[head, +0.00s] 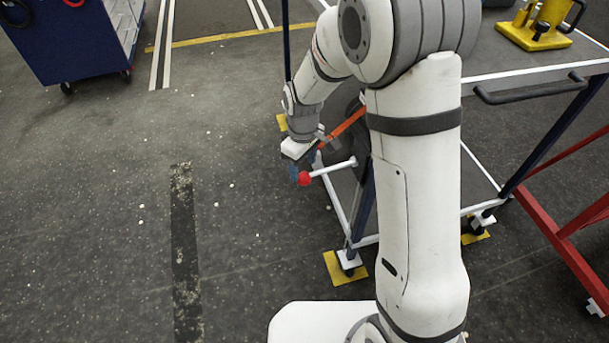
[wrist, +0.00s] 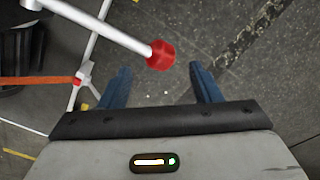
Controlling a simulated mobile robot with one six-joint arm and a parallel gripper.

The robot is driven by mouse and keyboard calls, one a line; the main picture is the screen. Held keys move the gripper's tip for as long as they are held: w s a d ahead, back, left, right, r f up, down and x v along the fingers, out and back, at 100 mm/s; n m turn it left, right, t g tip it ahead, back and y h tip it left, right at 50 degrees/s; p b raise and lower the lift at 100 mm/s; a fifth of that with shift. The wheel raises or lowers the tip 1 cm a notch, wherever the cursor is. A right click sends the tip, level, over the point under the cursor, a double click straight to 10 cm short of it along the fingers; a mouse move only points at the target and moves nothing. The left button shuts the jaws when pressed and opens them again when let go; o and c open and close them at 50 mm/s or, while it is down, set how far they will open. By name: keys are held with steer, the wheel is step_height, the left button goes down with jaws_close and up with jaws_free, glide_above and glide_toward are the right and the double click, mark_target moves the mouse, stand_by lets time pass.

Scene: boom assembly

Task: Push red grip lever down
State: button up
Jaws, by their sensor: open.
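The red grip lever is a white rod (wrist: 105,27) with a red knob (wrist: 161,55) at its end. In the head view the knob (head: 304,178) points left and the rod (head: 333,168) runs right to the cart. My gripper (wrist: 160,82) is open, with its two blue fingers apart. In the wrist view the knob shows between and slightly beyond the fingertips. In the head view my gripper (head: 304,166) is right at the knob, partly covered by my wrist. I cannot tell whether a finger touches the knob.
A white and blue wheeled cart (head: 480,80) stands beside my arm, with a dark round part and an orange strap (head: 345,125) near the lever. A red frame (head: 555,225) is at right. A blue cabinet (head: 75,45) is far left. The floor at left is clear.

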mark_target(303, 174)
steer(key=shift+f, duration=2.2)
steer(key=shift+c, duration=0.5)
